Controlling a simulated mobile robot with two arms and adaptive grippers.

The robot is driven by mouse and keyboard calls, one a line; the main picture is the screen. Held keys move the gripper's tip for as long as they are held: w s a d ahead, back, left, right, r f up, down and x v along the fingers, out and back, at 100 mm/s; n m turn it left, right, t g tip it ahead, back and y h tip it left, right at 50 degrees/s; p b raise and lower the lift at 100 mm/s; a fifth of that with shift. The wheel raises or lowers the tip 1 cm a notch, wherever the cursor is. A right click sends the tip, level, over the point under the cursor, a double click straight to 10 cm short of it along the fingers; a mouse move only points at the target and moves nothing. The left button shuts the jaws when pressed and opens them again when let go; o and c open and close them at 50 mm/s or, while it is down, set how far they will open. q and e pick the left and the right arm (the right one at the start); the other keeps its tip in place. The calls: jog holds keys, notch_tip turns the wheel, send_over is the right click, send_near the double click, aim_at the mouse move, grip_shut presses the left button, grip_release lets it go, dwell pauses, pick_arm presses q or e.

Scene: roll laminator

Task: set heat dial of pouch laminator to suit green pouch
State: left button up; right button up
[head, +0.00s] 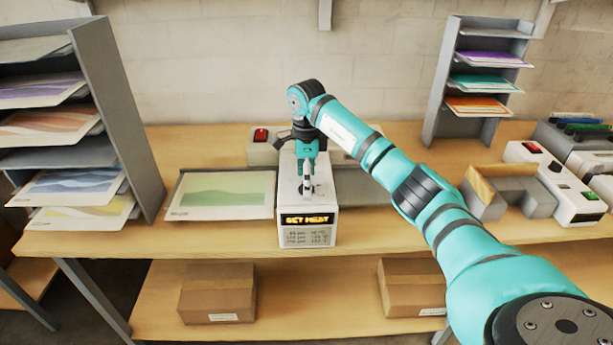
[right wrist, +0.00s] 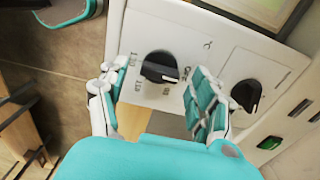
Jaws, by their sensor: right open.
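The white pouch laminator (head: 321,215) stands mid-bench, with an amber display (head: 307,219) that appears to read "SET HEAT". A small printed chart (head: 307,236) below it is too small to read surely. A sheet with a green wave print (head: 222,198) lies left of the machine. My right gripper (head: 307,188) points down onto the machine's top. In the right wrist view, its open fingers (right wrist: 153,72) stand either side of a black dial (right wrist: 158,66) with printed marks around it. I cannot tell whether they touch it. A second black dial (right wrist: 246,95) sits to the right.
A box with a red switch (head: 261,135) stands behind the laminator. Sheet racks stand at left (head: 118,110) and right (head: 440,100). A grey bracket-like block (head: 485,198) and a white switch unit (head: 560,185) are at right. Cardboard boxes (head: 217,292) sit on the lower shelf.

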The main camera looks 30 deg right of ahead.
jog(key=shift+a+f, duration=0.1)
jog(key=shift+f, duration=0.15)
jog(key=c, duration=1.2)
jog(key=shift+o, duration=0.2)
jog(key=m, duration=0.5)
jog(key=shift+m, duration=0.3)
jog(key=m, duration=0.5)
jog(key=shift+m, duration=0.7)
jog(key=shift+r, duration=0.1)
